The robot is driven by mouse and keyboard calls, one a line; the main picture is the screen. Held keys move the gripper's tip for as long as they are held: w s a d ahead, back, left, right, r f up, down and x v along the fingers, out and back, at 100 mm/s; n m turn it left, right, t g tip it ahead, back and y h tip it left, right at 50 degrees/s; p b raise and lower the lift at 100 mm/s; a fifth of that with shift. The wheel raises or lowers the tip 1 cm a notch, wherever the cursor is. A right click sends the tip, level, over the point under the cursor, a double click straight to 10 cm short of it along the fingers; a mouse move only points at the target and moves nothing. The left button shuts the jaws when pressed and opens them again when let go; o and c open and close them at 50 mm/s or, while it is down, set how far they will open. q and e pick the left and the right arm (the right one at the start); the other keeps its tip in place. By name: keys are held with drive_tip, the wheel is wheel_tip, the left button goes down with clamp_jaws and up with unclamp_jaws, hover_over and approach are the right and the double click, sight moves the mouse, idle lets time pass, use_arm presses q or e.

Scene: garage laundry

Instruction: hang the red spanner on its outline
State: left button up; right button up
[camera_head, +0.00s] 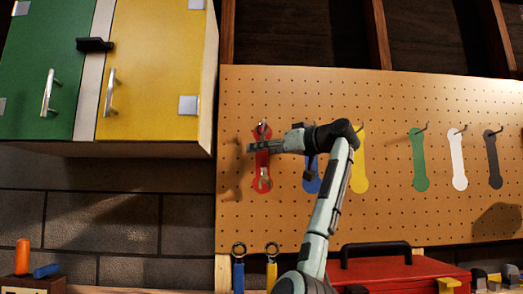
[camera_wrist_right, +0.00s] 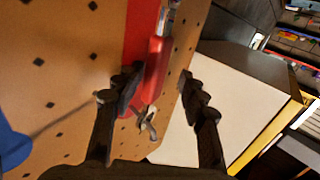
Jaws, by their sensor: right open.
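The red spanner (camera_head: 264,176) hangs upright in front of the red outline (camera_head: 257,185) on the pegboard, with its ring end at the top by the hook (camera_head: 262,127). In the right wrist view its red handle (camera_wrist_right: 155,68) and metal ring (camera_wrist_right: 148,124) show between my fingers, and the ring appears to be around the hook. My right gripper (camera_head: 256,147) is at the upper part of the handle, which it partly hides in the head view. In the right wrist view the gripper (camera_wrist_right: 160,88) is open, with a gap beside the handle. My left gripper is out of view.
Blue (camera_head: 312,182), yellow (camera_head: 360,175), green (camera_head: 420,165), white (camera_head: 458,165) and black (camera_head: 493,165) outlines with hooks are to the right. A yellow-doored cabinet (camera_head: 150,70) juts out at upper left. Blue and yellow spanners (camera_head: 271,275) and a red toolbox (camera_head: 390,272) are below.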

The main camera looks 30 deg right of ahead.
drive_tip(key=v, duration=1.1)
drive_tip(key=shift+s, duration=0.3)
drive_tip(key=shift+f, duration=0.1)
